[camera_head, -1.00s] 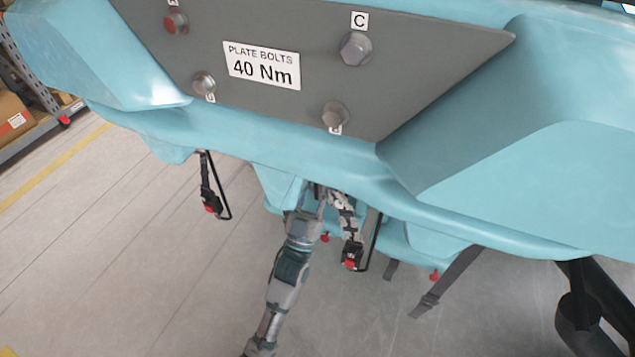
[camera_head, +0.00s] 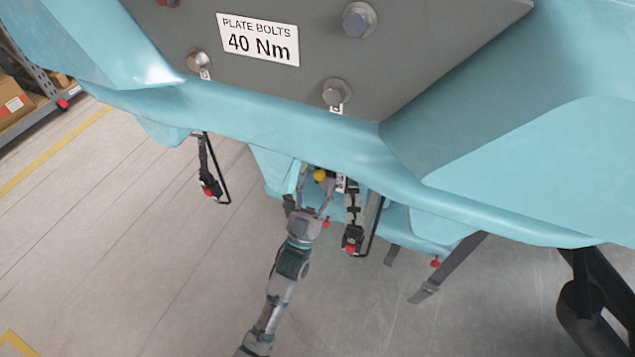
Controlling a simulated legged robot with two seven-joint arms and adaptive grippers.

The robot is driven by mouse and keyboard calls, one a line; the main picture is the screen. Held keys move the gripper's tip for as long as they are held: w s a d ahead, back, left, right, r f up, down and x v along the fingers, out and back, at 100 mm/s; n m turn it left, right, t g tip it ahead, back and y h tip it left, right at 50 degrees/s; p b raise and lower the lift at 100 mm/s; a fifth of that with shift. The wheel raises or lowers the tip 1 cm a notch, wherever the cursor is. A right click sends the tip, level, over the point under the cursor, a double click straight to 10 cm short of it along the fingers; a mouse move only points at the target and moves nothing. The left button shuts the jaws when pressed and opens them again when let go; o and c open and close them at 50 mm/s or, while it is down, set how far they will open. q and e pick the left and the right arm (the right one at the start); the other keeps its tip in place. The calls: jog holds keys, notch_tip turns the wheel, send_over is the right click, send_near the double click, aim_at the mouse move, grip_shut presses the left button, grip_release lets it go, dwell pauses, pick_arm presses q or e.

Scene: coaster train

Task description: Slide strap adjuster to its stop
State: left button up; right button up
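My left gripper (camera_head: 313,183) reaches up from below to the underside of the teal coaster car (camera_head: 480,190). Its two fingers are spread apart. A small yellow round part (camera_head: 320,175) shows between the fingertips, nearer the right one; whether either finger touches it I cannot tell. A dark strap with a red-buttoned buckle (camera_head: 351,240) hangs just right of the gripper, apart from the fingers. A pale tag (camera_head: 341,183) shows at the strap's top. The strap adjuster cannot be clearly told from the strap parts or the yellow part. My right gripper is out of view.
A grey plate (camera_head: 420,50) with bolts and a "40 Nm" label (camera_head: 258,40) covers the car's upper side. Another buckled strap (camera_head: 209,180) hangs at left, and a loose strap (camera_head: 450,268) at right. Shelving (camera_head: 35,120) stands far left. The floor below is clear.

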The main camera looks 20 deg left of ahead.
pick_arm(q)
jog(key=v, duration=1.2)
jog(key=shift+f, duration=0.1)
dwell(0.4)
